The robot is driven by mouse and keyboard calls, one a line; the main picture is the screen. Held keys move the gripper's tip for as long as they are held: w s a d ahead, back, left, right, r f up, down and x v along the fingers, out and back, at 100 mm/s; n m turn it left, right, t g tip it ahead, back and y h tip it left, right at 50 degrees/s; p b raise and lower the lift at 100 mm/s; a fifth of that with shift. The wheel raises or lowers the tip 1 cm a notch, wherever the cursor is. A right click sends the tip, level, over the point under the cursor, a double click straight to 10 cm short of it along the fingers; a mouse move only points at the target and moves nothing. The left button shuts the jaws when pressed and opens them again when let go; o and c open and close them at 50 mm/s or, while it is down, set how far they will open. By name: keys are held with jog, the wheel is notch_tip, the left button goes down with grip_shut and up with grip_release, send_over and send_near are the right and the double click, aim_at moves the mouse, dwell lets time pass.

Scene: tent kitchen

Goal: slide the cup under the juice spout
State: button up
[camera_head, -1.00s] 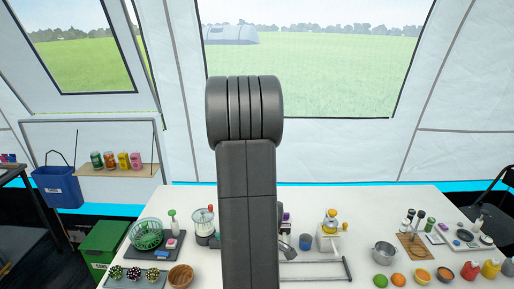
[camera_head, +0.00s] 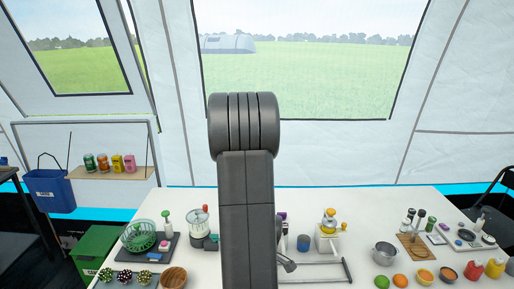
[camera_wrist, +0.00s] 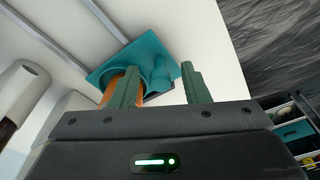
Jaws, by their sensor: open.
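In the head view a small blue cup (camera_head: 303,242) stands on the white table, just left of a white juicer (camera_head: 328,240) with a yellow-orange top. Its spout is too small to make out. My arm stands upright in the middle and hides part of the table. My gripper (camera_wrist: 156,78) shows in the wrist view with its two green fingers apart. Beyond and between the fingers are a teal flat piece with rounded parts (camera_wrist: 150,52) and an orange upright piece (camera_wrist: 116,86), partly behind the left finger. I cannot tell whether the fingers touch them.
A grey metal frame (camera_head: 318,281) lies in front of the juicer. A metal pot (camera_head: 384,252) and fruit stand to the right. Bare table lies between the juicer and the pot.

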jog(key=c, duration=0.8)
jog(key=shift+o, duration=0.2)
jog(key=shift+d+b, duration=1.55)
jog(key=shift+d, duration=4.15)
jog(key=shift+d+b, duration=0.85)
jog(key=shift+d, duration=6.2)
jog(key=o, duration=0.8)
jog(key=shift+c, duration=0.2)
jog(key=shift+r, duration=0.1)
